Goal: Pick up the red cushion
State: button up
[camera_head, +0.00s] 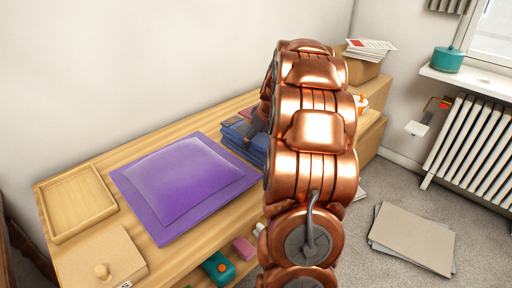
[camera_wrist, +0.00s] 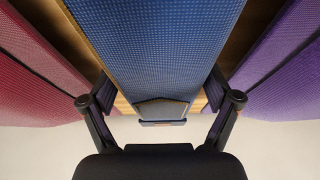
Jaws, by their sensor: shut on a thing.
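The red cushion (camera_wrist: 35,75) fills the left side of the wrist view, outside my gripper's left finger. In the head view only a small reddish strip (camera_head: 246,112) shows behind the blue stack, mostly hidden by my arm. My gripper (camera_wrist: 160,105) is shut on a blue folded cloth (camera_wrist: 160,45), which lies between its two fingers. In the head view my gripper is mostly hidden behind my copper arm, at the blue stack (camera_head: 243,150).
A purple cushion (camera_head: 185,185) lies left of the blue stack on the wooden top, and shows at right in the wrist view (camera_wrist: 285,75). An empty wooden tray (camera_head: 75,203) and a lidded box (camera_head: 100,262) stand at left. Cardboard sheets (camera_head: 412,238) lie on the floor.

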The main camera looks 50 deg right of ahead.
jog(key=c, duration=0.5)
jog(key=shift+c, duration=0.2)
jog(key=shift+r, duration=0.15)
send_near(233, 129)
jog(key=s+d, duration=0.1)
jog(key=s, duration=0.2)
jog(key=s+d, duration=0.1)
jog(key=shift+s+d+f, duration=0.2)
jog(key=shift+s+d, duration=0.1)
jog(key=shift+w+r+p, duration=0.25)
jog(key=shift+r+p, duration=0.1)
jog(key=shift+p, duration=0.35)
jog(key=shift+w+r+p, duration=0.15)
jog(key=shift+w+p, duration=0.45)
jog(key=shift+p, duration=0.45)
jog(key=shift+w+p, duration=0.7)
jog(key=shift+p, duration=0.35)
jog(key=shift+f+p, duration=0.45)
jog(key=shift+f, duration=4.8)
